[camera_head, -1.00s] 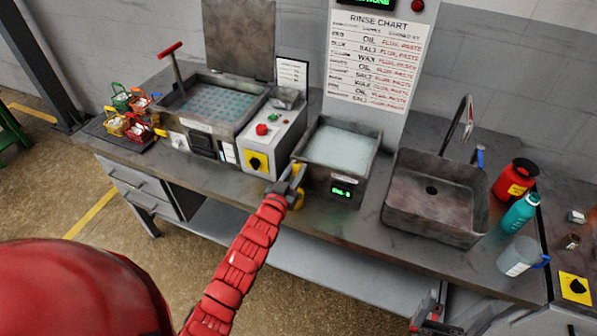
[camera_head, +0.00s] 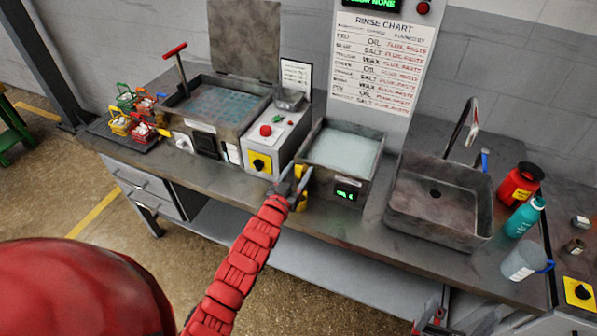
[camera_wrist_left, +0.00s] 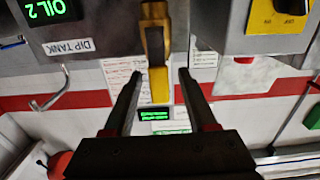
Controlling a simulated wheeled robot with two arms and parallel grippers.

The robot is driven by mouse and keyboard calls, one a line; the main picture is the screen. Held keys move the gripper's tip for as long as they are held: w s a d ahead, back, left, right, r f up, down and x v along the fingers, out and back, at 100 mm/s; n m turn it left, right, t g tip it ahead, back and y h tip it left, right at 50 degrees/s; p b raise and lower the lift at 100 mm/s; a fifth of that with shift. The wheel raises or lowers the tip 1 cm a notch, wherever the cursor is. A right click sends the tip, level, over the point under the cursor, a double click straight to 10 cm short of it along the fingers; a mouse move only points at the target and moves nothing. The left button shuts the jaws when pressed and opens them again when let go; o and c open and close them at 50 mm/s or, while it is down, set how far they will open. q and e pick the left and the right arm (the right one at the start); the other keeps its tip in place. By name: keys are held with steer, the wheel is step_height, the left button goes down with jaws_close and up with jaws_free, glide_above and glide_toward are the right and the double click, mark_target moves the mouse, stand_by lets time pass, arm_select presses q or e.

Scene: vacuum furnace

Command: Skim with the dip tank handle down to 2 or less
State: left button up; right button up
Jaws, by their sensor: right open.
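The dip tank (camera_head: 311,150) is an open grey box of pale liquid. Its front display reads OIL 2 in the left wrist view (camera_wrist_left: 50,10). The yellow dip tank handle (camera_head: 302,202) is on its front left edge. In the left wrist view the handle (camera_wrist_left: 156,55) hangs between the fingers of my left gripper (camera_wrist_left: 160,92), with a gap on each side. My left gripper (camera_head: 292,184) is open around it in the head view. My right gripper (camera_head: 432,322) is only partly visible at the bottom edge, open, away from the tank.
A sink (camera_head: 445,232) is at right, then several bottles. Small coloured baskets (camera_head: 120,126) stand far left. A rinse chart (camera_head: 380,60) is behind.

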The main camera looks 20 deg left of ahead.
arm_select(q)
steer(key=s+b, duration=0.3)
steer(key=s, duration=1.4)
steer(key=shift+s+a, duration=0.25)
